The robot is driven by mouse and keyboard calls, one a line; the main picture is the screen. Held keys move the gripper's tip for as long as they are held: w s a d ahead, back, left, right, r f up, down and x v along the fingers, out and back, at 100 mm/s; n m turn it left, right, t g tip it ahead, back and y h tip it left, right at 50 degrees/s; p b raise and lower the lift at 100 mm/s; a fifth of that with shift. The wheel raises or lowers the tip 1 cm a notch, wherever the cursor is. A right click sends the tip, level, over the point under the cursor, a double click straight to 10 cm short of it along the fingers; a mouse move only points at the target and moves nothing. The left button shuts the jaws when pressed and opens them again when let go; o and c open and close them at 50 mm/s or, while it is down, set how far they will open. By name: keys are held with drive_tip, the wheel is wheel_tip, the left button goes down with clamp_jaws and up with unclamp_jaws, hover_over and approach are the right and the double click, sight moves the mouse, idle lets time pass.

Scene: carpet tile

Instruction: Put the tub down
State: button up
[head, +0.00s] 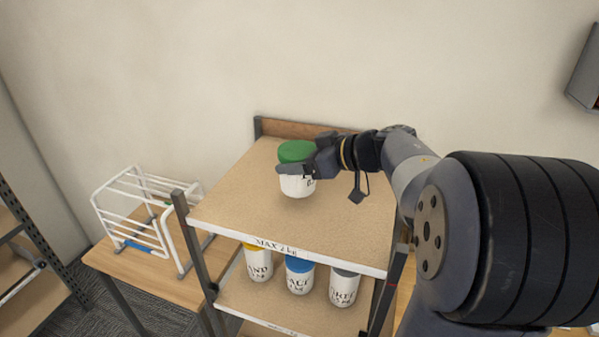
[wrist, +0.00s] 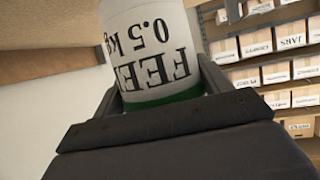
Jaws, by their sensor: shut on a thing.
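The tub (head: 297,186) is white with a green lid and stands upright at the top shelf of the rack, near its middle. In the wrist view the tub (wrist: 150,45) shows upside down, with the lettering "FEE..." and "0.5 kg". My gripper (head: 295,170) reaches in from the right and is shut on the tub, just below the lid. In the wrist view a finger shows on each side of the tub. I cannot tell whether the tub's base touches the shelf board (head: 245,205) or hangs slightly above it.
The top shelf is otherwise clear, with a "MAX 2 kg" label on its front edge. The shelf below holds tubs with yellow (head: 258,262), blue (head: 299,275) and grey (head: 343,287) lids. A white wire rack (head: 140,215) stands on a low table at left. Labelled boxes (wrist: 275,70) fill shelving behind.

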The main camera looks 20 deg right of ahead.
drive_tip(key=shift+f, duration=1.55)
drive_tip(key=shift+f, duration=0.1)
drive_tip(key=o, duration=1.3)
drive_tip(key=shift+f, duration=0.1)
drive_tip(key=shift+o, duration=0.2)
drive_tip(key=shift+d+r, duration=0.1)
drive_tip(key=shift+r, duration=0.1)
drive_tip(key=v, duration=1.2)
drive_tip(key=shift+b, duration=0.4)
